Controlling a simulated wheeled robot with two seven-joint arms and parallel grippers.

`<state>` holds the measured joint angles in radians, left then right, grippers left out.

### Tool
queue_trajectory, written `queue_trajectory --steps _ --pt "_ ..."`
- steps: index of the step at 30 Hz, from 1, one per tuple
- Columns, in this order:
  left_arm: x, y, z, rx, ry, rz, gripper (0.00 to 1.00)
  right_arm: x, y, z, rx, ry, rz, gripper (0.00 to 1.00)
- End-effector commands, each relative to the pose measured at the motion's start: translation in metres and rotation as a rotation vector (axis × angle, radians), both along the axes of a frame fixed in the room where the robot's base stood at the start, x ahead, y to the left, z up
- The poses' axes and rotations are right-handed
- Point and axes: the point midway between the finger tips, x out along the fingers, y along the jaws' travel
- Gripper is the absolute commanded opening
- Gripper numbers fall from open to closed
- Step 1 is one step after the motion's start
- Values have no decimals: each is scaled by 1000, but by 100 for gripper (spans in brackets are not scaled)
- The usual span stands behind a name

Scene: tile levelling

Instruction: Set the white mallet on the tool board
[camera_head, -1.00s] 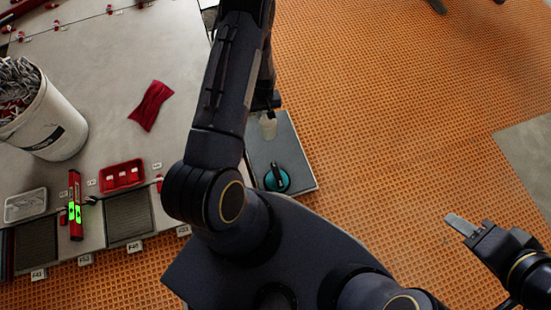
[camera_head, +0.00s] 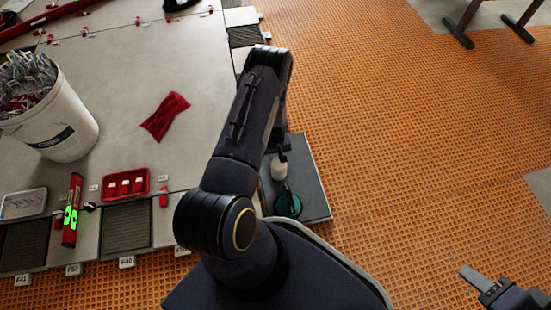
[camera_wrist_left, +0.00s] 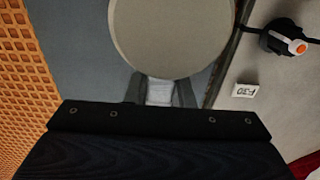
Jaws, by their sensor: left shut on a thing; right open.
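The white mallet (camera_head: 279,168) shows small beyond my left forearm, over the grey tool board (camera_head: 312,190). My left gripper (camera_head: 278,150) is mostly hidden by its arm in the head view. In the left wrist view its fingers (camera_wrist_left: 160,92) are shut on the mallet's pale handle, and the mallet's round head (camera_wrist_left: 172,35) fills the top middle. The blue-grey board (camera_wrist_left: 75,50) lies behind it; I cannot tell whether the mallet touches it. My right gripper (camera_head: 476,278) is open and empty at the lower right, over the orange floor.
A teal round tool (camera_head: 287,205) with a dark handle stands on the board near the mallet. On the tiles left are a white bucket (camera_head: 62,130) of clips, a red cloth (camera_head: 165,115), a red tray (camera_head: 125,185) and a red level (camera_head: 72,210). The orange floor is open.

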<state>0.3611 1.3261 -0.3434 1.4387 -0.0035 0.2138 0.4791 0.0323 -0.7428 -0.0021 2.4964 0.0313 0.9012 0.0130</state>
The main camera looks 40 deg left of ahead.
Motion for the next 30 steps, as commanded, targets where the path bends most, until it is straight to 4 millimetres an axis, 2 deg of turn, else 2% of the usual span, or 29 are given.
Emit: queue_trajectory --steps 1,12,13,18,26,30 --pt "0 0 -8 -1 -1 0 0 0 0 -6 0 0 0 45" --pt "1 0 -9 0 -1 -1 0 0 0 -3 0 0 0 45" --pt "1 0 -10 1 -1 -1 23 0 0 -3 0 0 0 45" --pt "0 0 -9 1 -1 -1 43 0 0 -4 0 0 0 45" --pt "1 0 -9 1 -1 -1 43 0 0 -4 0 0 0 45" --pt "0 0 4 0 -1 -1 43 0 0 2 0 0 0 45"
